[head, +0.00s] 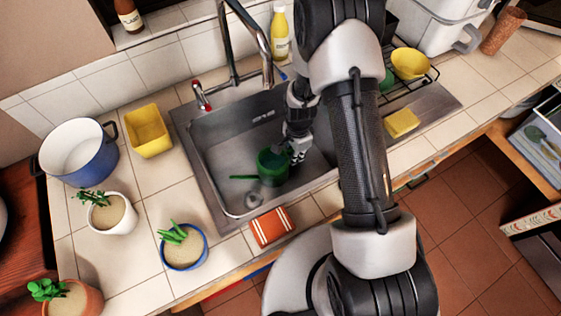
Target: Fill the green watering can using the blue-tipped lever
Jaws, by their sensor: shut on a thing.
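The green watering can (271,170) is inside the steel sink basin, low down, with its thin spout pointing left. My gripper (297,152) reaches down into the basin at the can's right side and is shut on it; the fingers and the handle are partly hidden by the wrist. The steel faucet (262,38) stands behind the sink and arches over it. The blue-tipped lever (283,76) is right of the faucet base, just left of my arm. A red-tipped lever (197,88) is on the left. I cannot see whether the can holds water.
Left of the sink are a blue pot (80,160), a yellow container (148,131) and several potted plants. An orange striped cloth (272,227) lies at the front rim. A yellow bottle (280,34) stands behind. At right are a yellow sponge (401,123) and a dish rack with a yellow bowl (410,63).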

